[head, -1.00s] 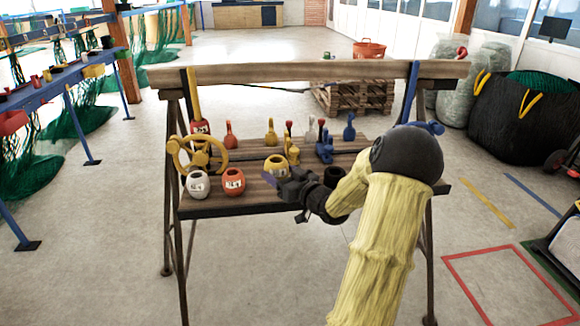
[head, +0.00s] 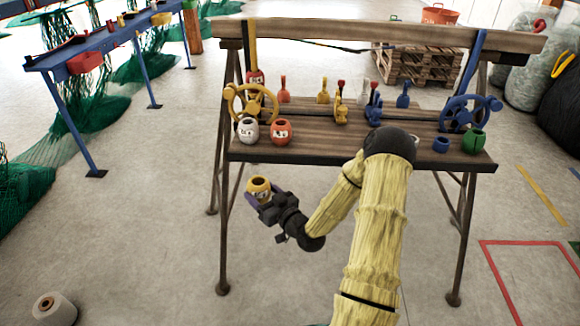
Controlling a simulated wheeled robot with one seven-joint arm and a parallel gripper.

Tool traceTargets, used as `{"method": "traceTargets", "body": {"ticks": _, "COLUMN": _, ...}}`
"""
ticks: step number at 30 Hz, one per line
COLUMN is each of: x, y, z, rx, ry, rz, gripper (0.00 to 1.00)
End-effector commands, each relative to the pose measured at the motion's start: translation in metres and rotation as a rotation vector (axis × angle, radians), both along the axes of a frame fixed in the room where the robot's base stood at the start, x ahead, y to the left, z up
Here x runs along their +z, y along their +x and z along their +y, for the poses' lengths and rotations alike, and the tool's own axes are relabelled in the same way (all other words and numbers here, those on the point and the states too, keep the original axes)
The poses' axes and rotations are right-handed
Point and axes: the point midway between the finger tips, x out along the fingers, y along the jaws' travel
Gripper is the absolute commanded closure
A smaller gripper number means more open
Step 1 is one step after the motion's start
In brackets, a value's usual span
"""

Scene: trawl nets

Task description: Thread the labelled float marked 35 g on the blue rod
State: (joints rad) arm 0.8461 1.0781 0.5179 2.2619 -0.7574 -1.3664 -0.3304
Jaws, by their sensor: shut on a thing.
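My gripper (head: 268,203) is shut on a yellow float (head: 259,187) with a dark hole on top and a pale label. It holds the float in the air in front of the bench, below the left part of the bench top. The label's figures are too small to read. Blue upright pieces stand on the bench: one towards the back (head: 404,93) and one nearer the middle (head: 373,108). I cannot tell for certain which is the blue rod. A white float (head: 247,131) and an orange float (head: 281,132) with labels stand at the bench's front left.
The wooden bench (head: 330,154) has a raised back beam (head: 380,34). A yellow handwheel (head: 251,104) and a blue handwheel (head: 462,113) stand at its ends. A green float (head: 474,140) and a blue float (head: 440,145) sit front right. The floor left is mostly clear.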

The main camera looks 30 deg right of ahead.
Motion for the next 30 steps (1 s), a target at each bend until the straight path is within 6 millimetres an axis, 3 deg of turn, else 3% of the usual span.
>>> {"method": "traceTargets", "body": {"ticks": 1, "x": -0.005, "y": -0.004, "z": 0.020, "rx": 0.012, "ry": 0.008, "rz": 0.006, "gripper": 0.63}}
{"method": "traceTargets", "body": {"ticks": 3, "x": -0.012, "y": -0.010, "z": 0.039, "rx": 0.013, "ry": 0.007, "rz": 0.009, "gripper": 0.63}}
{"method": "traceTargets", "body": {"ticks": 9, "x": -0.013, "y": -0.030, "z": 0.071, "rx": -0.014, "ry": 0.000, "rz": 0.007, "gripper": 0.63}}
{"method": "traceTargets", "body": {"ticks": 30, "x": 0.043, "y": -0.080, "z": 0.087, "rx": -0.209, "ry": -0.007, "rz": 0.018, "gripper": 0.63}}
